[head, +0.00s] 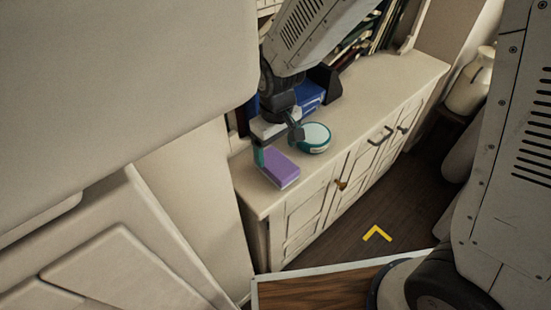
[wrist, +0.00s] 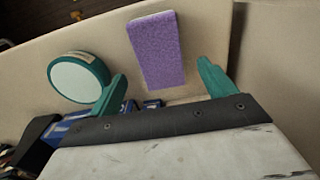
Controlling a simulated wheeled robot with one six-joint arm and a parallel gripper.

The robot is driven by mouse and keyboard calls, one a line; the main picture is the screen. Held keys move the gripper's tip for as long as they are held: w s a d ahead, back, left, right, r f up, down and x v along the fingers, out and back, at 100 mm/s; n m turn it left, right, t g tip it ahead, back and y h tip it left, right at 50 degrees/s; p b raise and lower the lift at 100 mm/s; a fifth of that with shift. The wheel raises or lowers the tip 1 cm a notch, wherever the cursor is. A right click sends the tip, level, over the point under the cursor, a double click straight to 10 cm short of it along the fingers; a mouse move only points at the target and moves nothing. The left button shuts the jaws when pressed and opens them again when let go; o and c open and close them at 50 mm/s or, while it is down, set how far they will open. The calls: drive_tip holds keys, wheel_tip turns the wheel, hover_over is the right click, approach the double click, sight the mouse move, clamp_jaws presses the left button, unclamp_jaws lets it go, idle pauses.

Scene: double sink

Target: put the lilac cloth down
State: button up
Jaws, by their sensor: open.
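The lilac cloth (head: 281,167) is a flat, folded-looking rectangle lying on the cream cabinet top (head: 375,105) near its front left corner. It also shows in the wrist view (wrist: 157,45), with its near end between the lines of the two teal fingers. My gripper (head: 278,146) is at the back edge of the cloth in the head view. In the wrist view my gripper (wrist: 163,84) has its fingers spread wide, with a gap on each side of the cloth. Whether a finger touches the cloth cannot be told.
A round teal-rimmed object with a pale face (head: 314,137) stands just right of the cloth, close to one finger; it also shows in the wrist view (wrist: 76,79). Blue items (head: 309,96) and books (head: 366,34) are behind. The cabinet top is clear toward the right.

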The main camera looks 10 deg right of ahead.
sight(276, 162)
drive_tip(key=s+d+r+m, duration=0.25)
drive_tip(key=d+r, duration=0.55)
drive_tip(key=r, duration=0.5)
drive_tip(key=s+d+r+m, duration=0.2)
drive_tip(key=s+d+r, duration=0.1)
drive_tip(key=s+d, duration=0.3)
drive_tip(key=s+d+r+m+t, duration=0.1)
drive_tip(key=s+d+r, duration=0.3)
drive_tip(key=s, duration=0.7)
drive_tip(key=shift+d+m, duration=0.65)
drive_tip(key=shift+d, duration=0.6)
drive_tip(key=shift+o, duration=0.4)
drive_tip(key=shift+r, duration=0.1)
